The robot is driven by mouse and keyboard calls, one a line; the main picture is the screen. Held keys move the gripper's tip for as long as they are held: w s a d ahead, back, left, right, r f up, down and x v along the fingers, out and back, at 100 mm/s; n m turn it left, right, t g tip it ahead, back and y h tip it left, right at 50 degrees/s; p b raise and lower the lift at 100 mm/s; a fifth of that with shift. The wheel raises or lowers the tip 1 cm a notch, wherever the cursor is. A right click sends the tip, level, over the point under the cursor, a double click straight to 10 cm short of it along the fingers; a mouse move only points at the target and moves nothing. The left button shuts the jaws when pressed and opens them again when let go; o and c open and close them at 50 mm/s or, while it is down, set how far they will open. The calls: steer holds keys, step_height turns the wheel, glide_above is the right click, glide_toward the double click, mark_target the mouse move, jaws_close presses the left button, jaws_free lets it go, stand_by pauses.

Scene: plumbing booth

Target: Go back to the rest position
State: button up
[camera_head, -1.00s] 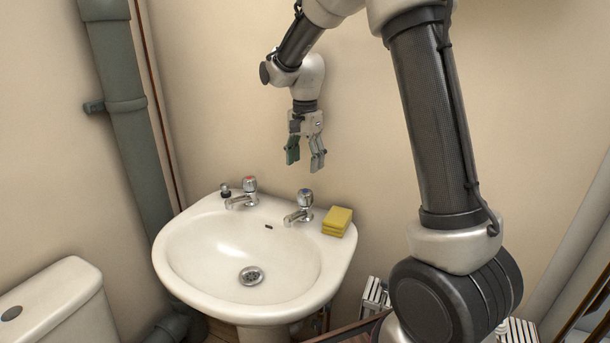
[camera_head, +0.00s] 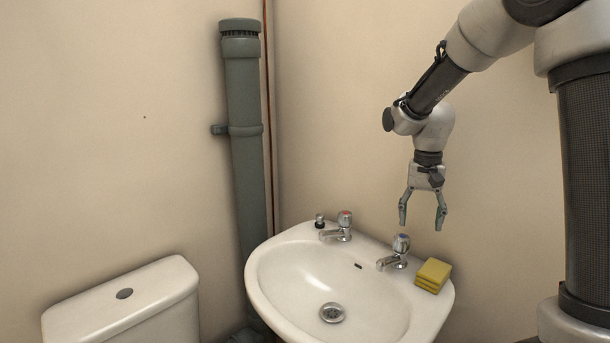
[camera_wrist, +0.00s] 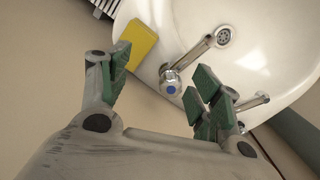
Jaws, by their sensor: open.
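My gripper (camera_head: 423,210) hangs fingers-down in the air above the back right part of the sink, clear of the taps and the sponge. It is open and empty, with its fingers apart. In the wrist view my gripper (camera_wrist: 160,95) shows green pads on both sides, with the blue-marked tap (camera_wrist: 171,82) seen between them.
The white sink (camera_head: 275,290) carries a red-marked tap (camera_head: 343,225), a blue-marked tap (camera_head: 400,250), a small plug (camera_head: 320,221) and yellow sponges (camera_head: 433,274). A toilet cistern (camera_head: 150,300) stands at left. A grey pipe (camera_head: 245,130) runs up the corner.

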steer(key=s+d+r+n+t, duration=0.1)
steer(key=s+d+r, duration=0.1)
steer(key=s, duration=0.6)
steer(key=s+d+r+n+t, duration=0.2)
steer(key=s+r, duration=0.3)
steer(key=s, duration=0.3)
steer(key=s+d+r+n+t, duration=0.1)
steer(key=s+d+r+t, duration=0.1)
steer(key=s, duration=0.6)
steer(key=shift+s+d+r+n, duration=0.25)
steer(key=shift+d+r+n, duration=0.15)
steer(key=shift+r, duration=0.3)
